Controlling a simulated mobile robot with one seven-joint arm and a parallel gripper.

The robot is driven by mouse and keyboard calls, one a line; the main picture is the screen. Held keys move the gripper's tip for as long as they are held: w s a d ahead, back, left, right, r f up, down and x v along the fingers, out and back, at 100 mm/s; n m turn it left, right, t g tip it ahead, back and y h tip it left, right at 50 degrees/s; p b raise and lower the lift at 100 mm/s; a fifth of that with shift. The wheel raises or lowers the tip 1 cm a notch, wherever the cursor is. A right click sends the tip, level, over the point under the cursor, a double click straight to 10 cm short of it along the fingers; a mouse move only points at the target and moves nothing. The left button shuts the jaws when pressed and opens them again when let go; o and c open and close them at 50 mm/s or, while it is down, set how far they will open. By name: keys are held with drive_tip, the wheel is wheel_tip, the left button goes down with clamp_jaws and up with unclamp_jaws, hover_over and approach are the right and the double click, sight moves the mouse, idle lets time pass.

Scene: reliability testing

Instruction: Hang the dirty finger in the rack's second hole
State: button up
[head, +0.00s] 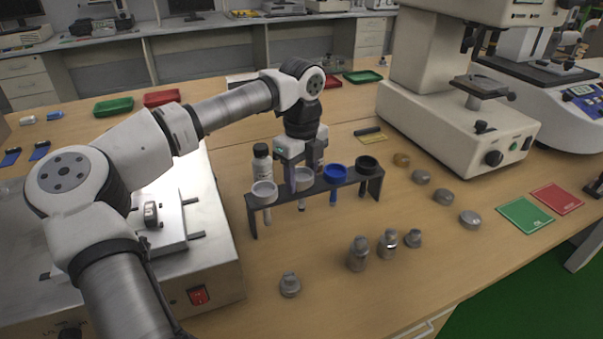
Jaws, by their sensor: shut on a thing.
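The black rack (283,201) stands on the wooden table with a row of holes holding cup-topped pieces with stems. A pale grey one (264,190) sits in the leftmost hole, a blue one (335,174) and a black one (368,165) sit to the right. My gripper (302,174) points down over the second hole from the left, shut on a pale grey piece (302,184), which I take as the dirty finger. Its stem appears below the rack's top bar. The gripper partly hides its top, so I cannot tell whether it rests fully in the hole.
A white bottle with a black cap (262,162) stands close behind the rack. Several metal weights (358,254) stand in front of it, and round discs (443,197) lie to the right. A large tester (455,120) stands at the back right. Green (524,216) and red (557,198) mats lie at right.

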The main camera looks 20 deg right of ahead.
drive_tip(key=shift+f, duration=0.1)
idle(0.3)
drive_tip(key=o, duration=1.1)
drive_tip(key=shift+o, duration=0.4)
drive_tip(key=o, duration=0.5)
drive_tip(key=shift+r+p, duration=2.25)
drive_tip(key=shift+r, duration=1.3)
